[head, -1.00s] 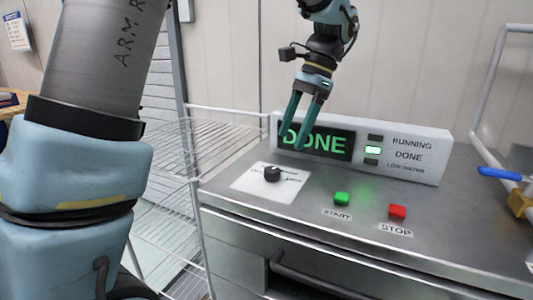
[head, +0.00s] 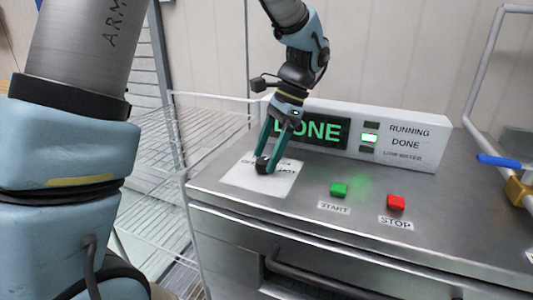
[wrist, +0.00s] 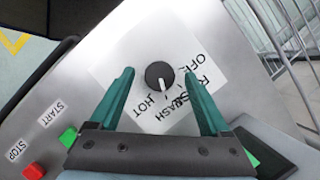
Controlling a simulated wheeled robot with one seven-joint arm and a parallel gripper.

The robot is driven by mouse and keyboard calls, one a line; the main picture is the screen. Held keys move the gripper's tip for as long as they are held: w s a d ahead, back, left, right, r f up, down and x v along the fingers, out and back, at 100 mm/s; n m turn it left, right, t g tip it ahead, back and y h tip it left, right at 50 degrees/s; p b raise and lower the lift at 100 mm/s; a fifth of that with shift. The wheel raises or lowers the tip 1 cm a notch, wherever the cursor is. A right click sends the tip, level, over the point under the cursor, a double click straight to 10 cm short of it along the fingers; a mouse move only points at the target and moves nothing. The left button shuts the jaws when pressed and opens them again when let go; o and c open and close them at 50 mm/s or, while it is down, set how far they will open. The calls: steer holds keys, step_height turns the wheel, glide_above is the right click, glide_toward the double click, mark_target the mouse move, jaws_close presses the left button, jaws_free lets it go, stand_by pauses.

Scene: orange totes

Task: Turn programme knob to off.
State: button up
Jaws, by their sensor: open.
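The black programme knob (head: 262,164) sits on a white label plate (head: 284,183) at the left of the steel top. In the wrist view the knob (wrist: 159,75) has a white pointer line aimed down the picture, near the words HOT and WASH. OFF is printed to its upper right, with other partly hidden lettering below it. My gripper (head: 268,163) is down at the knob. In the wrist view its green fingers (wrist: 160,95) are open, one on each side of the knob, with gaps between. The display (head: 318,131) reads DONE, partly hidden by my gripper.
A green START button (head: 339,189) and a red STOP button (head: 396,202) are right of the plate. An indicator box (head: 405,140) stands behind, its DONE lamp lit. A wire rack (head: 160,150) is at left, and a blue-handled valve (head: 505,161) at right.

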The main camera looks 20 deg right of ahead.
steer(key=shift+a+f, duration=0.1)
steer(key=shift+f, duration=0.15)
jaws_close()
stand_by(0.6)
